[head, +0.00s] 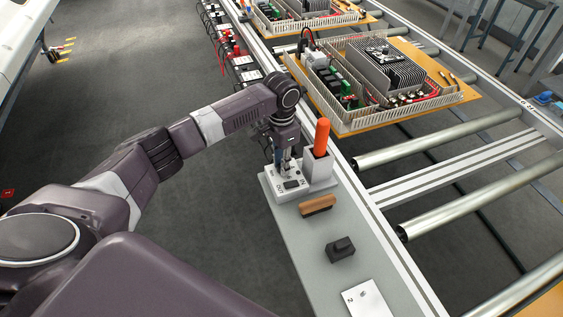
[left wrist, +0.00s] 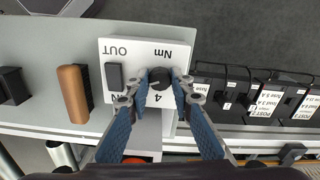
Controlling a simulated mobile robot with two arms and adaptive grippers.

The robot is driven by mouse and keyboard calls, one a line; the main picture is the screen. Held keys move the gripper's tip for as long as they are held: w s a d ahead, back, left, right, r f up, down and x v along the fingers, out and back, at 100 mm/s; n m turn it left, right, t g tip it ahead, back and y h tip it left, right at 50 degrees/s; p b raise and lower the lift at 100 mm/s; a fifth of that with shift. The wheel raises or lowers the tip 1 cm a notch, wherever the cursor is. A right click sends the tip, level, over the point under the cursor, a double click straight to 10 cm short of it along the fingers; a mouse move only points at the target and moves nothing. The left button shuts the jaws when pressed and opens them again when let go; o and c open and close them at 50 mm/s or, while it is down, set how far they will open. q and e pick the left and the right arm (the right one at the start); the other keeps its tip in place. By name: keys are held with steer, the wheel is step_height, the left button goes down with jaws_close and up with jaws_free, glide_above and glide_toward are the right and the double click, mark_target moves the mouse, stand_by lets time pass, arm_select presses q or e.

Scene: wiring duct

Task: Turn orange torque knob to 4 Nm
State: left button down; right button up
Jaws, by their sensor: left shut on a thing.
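A white box (head: 268,192) marked Nm, OUT and IN stands on the narrow grey ledge; it also shows in the left wrist view (left wrist: 175,50). A dark round knob (left wrist: 158,82) sits on the box, with a 4 printed beside it. I cannot make out a pointer setting. My left gripper (left wrist: 158,91) points down with its two fingers on either side of the knob, shut on it. In the head view the left gripper (head: 285,165) hides the knob. An orange handle (head: 321,138) stands upright in a grey holder (head: 319,170) next to the box. My right gripper is not in view.
A brown wooden-looking block (head: 317,205), a black block (head: 340,249) and a white card (head: 368,300) lie nearer on the ledge. Labelled black fuse boxes (left wrist: 265,95) stand on the other side. A conveyor carries an orange board (head: 450,100) with electronics at the right.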

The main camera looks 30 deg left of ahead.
arm_select(q)
steer(key=shift+r+p, duration=0.2)
steer(key=shift+p, duration=0.15)
steer(key=n+p, duration=0.7)
steer(key=p, duration=0.2)
steer(key=shift+d+r+n+p, duration=0.1)
steer(key=shift+n+p, duration=0.25)
steer(key=shift+n, duration=0.05)
steer(key=n+p, duration=0.2)
steer(key=n, duration=0.1)
steer(key=shift+p, duration=0.3)
steer(key=shift+w+n+p, duration=0.1)
steer(key=shift+n+p, duration=0.6)
steer(key=shift+n, duration=0.6)
steer(key=shift+f, duration=0.2)
steer(key=c, duration=1.7)
jaws_free()
step_height(320, 180, up, 12)
